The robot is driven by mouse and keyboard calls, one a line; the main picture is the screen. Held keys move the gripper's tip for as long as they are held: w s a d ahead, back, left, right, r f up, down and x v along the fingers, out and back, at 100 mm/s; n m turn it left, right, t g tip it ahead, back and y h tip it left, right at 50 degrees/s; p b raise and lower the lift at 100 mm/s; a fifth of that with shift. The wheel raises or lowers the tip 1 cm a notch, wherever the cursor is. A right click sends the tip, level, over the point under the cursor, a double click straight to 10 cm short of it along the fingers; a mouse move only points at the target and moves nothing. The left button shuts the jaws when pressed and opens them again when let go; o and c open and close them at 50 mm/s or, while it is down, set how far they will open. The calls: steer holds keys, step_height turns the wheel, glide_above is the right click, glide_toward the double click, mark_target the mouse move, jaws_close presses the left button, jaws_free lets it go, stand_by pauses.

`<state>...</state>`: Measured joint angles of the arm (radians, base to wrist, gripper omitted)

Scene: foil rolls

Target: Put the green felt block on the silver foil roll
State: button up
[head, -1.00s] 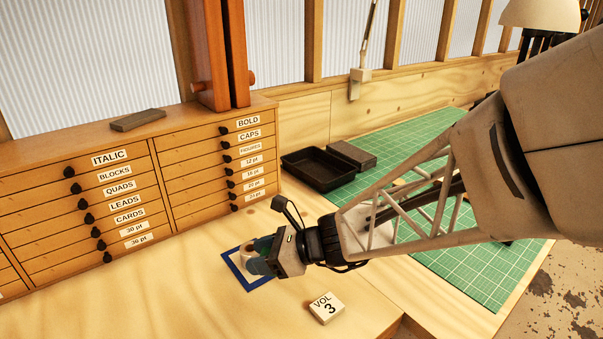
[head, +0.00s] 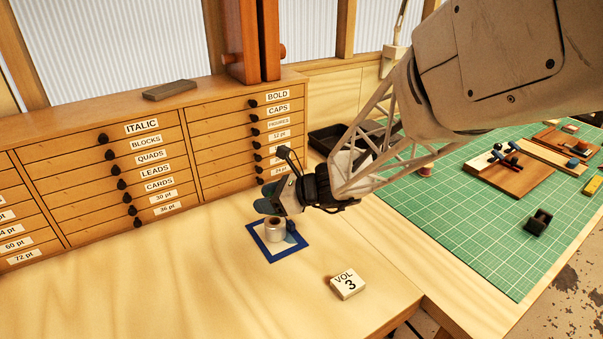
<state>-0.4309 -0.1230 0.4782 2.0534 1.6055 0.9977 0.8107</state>
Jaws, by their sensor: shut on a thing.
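The silver foil roll (head: 274,230) stands upright on a blue-bordered white square (head: 301,242) on the pale wooden bench. A small dark blue piece (head: 291,229) shows just right of the roll; I cannot tell what it is. My gripper (head: 266,198) is just above the roll, tilted, with its dark teal fingers pointing left. It is shut on what seems to be the green felt block, clear of the roll. The block is small and mostly hidden, and I cannot clearly separate it from the fingers.
A block marked VOL 3 (head: 347,284) lies on the bench, front right. A labelled drawer cabinet (head: 160,160) stands behind. A black tray (head: 325,138) is partly behind my arm. The green cutting mat (head: 440,220) holds several tools. The front left bench is clear.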

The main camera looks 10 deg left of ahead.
steer(key=shift+w+a, duration=0.1)
stand_by(0.3)
steer(key=shift+f, duration=1.75)
steer(key=shift+f, duration=0.1)
steer(key=o, duration=0.9)
steer(key=v, duration=1.2)
